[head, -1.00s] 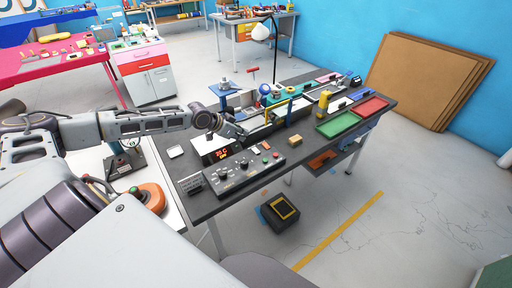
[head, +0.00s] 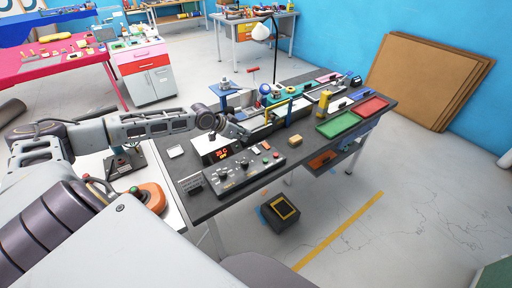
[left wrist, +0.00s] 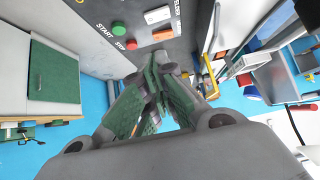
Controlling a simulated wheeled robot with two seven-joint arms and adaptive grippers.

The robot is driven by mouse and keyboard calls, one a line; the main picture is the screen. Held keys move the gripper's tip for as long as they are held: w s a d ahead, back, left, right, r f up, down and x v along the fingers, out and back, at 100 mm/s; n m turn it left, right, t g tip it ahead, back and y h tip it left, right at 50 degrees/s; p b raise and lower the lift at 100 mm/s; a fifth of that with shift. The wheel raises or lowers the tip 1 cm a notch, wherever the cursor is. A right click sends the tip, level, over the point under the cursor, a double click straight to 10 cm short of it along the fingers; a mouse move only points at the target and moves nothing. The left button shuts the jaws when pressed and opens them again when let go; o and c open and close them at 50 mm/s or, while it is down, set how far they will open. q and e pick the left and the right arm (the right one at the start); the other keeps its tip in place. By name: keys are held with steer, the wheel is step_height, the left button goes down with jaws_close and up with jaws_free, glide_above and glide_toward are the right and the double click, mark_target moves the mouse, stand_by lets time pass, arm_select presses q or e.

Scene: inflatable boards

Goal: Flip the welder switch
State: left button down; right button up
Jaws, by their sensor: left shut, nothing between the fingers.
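A dark control panel (head: 238,172) with knobs, small coloured buttons and switches lies at the near left of the long workbench. The left wrist view shows the panel's face (left wrist: 95,12) close up, with a green START button (left wrist: 118,28), a red STOP button (left wrist: 131,44), a white rocker switch (left wrist: 157,15) and an orange-red switch (left wrist: 163,34). A partly cut-off label stands beside the rockers. I cannot tell which one is the welder switch. My left gripper (head: 242,134) is shut and empty above the bench, just behind the panel; its fingers (left wrist: 168,82) show apart from the switches. My right gripper is out of view.
A box with a red lit display (head: 222,153) stands behind the panel, close under my left gripper. Green (head: 341,124) and red (head: 370,106) trays lie farther right on the bench (head: 303,158). A yellow block (head: 295,141) lies near the front edge.

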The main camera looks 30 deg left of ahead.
arm_select(q)
glide_above(256, 152)
steer(key=shift+s+f+p, duration=0.15)
steer(key=shift+f+p, duration=0.15)
steer(key=shift+f, duration=2.6)
steer(key=shift+d+f+p, duration=0.1)
steer(key=shift+f+p, duration=0.25)
steer(key=shift+f, duration=1.8)
